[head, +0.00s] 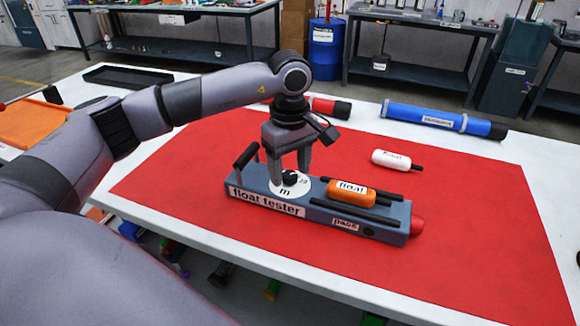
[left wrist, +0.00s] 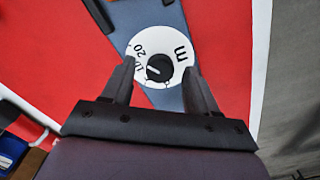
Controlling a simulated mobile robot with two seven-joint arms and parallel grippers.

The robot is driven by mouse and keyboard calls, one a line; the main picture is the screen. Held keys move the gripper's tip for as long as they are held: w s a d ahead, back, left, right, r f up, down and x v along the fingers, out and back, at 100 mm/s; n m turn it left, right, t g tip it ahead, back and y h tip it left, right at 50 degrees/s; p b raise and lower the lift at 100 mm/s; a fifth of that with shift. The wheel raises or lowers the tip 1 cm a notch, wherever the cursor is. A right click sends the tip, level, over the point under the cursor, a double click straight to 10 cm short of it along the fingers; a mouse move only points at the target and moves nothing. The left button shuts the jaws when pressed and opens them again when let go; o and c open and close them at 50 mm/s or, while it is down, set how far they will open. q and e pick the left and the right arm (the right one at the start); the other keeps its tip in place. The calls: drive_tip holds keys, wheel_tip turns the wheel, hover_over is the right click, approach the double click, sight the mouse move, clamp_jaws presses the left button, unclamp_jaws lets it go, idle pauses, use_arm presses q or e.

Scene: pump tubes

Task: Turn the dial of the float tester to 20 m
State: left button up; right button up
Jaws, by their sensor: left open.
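The float tester (head: 262,202) is a long grey-blue box on the red mat (head: 480,240). Its dial is a white disc (head: 285,187) with a black knob (head: 291,177). In the left wrist view the disc (left wrist: 165,45) shows "20", another mark partly hidden at its lower left, and "m"; the knob (left wrist: 159,68) has a pale pointer line. An orange float (head: 350,194) lies in the tester between black rails. My left gripper (head: 290,180) points down over the dial, open, with a finger on either side of the knob. My right gripper is not in view.
A white float (head: 391,159) lies on the mat behind the tester. A blue tube (head: 440,120) and a red tube (head: 328,107) lie at the table's back. A black tray (head: 125,76) and an orange tray (head: 35,123) are at left. The mat's right part is clear.

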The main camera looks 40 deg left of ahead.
sight(289, 175)
use_arm(q)
wheel_tip(289, 175, up, 7)
drive_tip(key=shift+f, duration=0.1)
drive_tip(key=shift+s, duration=0.1)
idle(0.6)
